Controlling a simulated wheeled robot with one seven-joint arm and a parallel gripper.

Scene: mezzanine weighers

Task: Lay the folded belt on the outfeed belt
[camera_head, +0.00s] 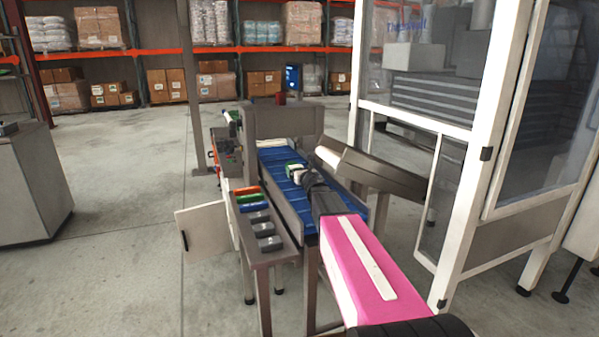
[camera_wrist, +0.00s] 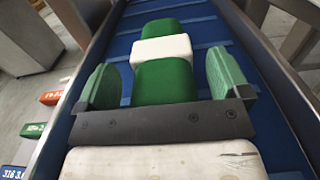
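The folded belt (camera_wrist: 160,48), green with a white band around its middle, lies on the blue outfeed belt (camera_wrist: 122,65) in the wrist view. My gripper (camera_wrist: 162,64) is open, with one green-padded finger on each side of the folded belt's near part. A narrow gap shows between each finger and the folded belt. The near end of the folded belt is hidden behind the gripper's dark plate. In the head view, the outfeed belt (camera_head: 276,160) runs away from me, and the folded belt is small and partly hidden by my gripper.
A narrow side shelf (camera_head: 262,255) left of the outfeed belt holds an orange block (camera_head: 247,190), a green block (camera_head: 249,198), a blue block (camera_head: 254,207) and several grey ones. Raised side rails edge the belt. A grey chute (camera_head: 375,172) and a glazed enclosure (camera_head: 455,150) stand at right.

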